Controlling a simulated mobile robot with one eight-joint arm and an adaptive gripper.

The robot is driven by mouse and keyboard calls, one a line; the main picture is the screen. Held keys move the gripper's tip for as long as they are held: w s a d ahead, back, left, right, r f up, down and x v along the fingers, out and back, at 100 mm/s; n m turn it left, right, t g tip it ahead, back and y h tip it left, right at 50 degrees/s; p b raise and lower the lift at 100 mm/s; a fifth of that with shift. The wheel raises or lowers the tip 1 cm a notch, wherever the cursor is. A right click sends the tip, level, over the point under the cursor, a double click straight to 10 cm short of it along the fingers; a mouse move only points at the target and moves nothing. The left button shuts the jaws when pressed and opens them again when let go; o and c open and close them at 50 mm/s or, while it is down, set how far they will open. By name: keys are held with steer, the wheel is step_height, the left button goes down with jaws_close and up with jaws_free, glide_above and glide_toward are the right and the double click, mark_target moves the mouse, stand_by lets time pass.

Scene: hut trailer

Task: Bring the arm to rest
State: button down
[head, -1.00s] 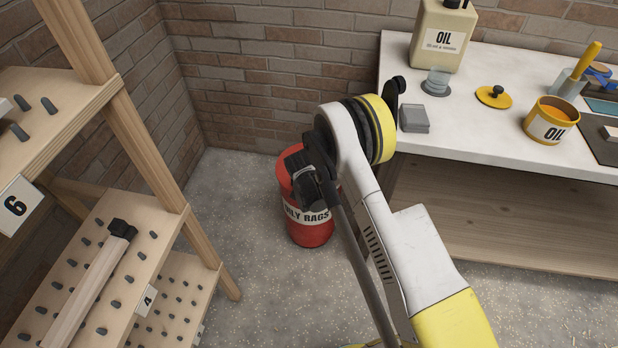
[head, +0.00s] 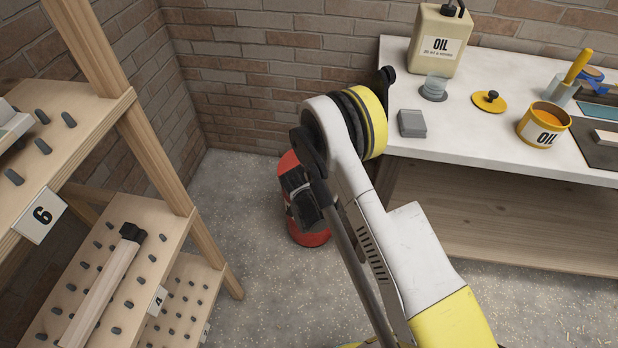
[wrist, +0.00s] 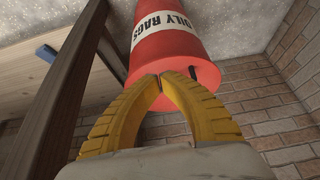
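My arm (head: 372,215) is folded in the head view, with its yellow-ringed elbow high and its dark wrist end hanging in front of the red oily rags bin (head: 310,238). My gripper (wrist: 165,76) shows in the wrist view. Its two yellow fingers lean together and their tips meet, with nothing seen between them. The red bin (wrist: 170,50) appears upside down beyond the fingertips; I cannot tell the exact gap. The fingers cannot be made out in the head view.
A wooden shelf rack (head: 165,240) with pegs stands at the left, holding a wooden-handled tool (head: 103,285). A white-topped workbench (head: 460,135) at the right bears an oil jug (head: 438,45), an oil tin (head: 543,125) and a grey block (head: 411,124).

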steer(key=shift+s+a+f+b, duration=0.1)
steer(key=shift+s+f+b, duration=0.1)
steer(key=shift+s+b, duration=0.3)
steer(key=shift+s+a+f+b, duration=0.1)
steer(key=shift+s+f+b, duration=0.1)
steer(key=shift+s+b, duration=0.25)
steer(key=s+d+r, duration=0.2)
steer(key=d+r, duration=0.2)
steer(key=r, duration=0.6)
steer(key=s+d+r+n, duration=0.15)
steer(key=d+r, duration=0.25)
steer(key=r, duration=0.6)
steer(key=s+d+r, duration=0.2)
steer(key=d+r, duration=0.2)
steer(key=r, duration=0.7)
steer(key=s+d+r, duration=0.2)
steer(key=s, duration=0.5)
steer(key=s+d+r+t, duration=0.1)
steer(key=s+d+r, duration=0.2)
steer(key=s, duration=0.3)
steer(key=s+d+r+y, duration=0.1)
steer(key=s+d+r, duration=0.1)
steer(key=s, duration=0.5)
steer(key=shift+s+d+r+n+t, duration=0.3)
steer(key=shift+s+d+r+n, duration=0.05)
steer(key=shift+d+r+n, duration=0.1)
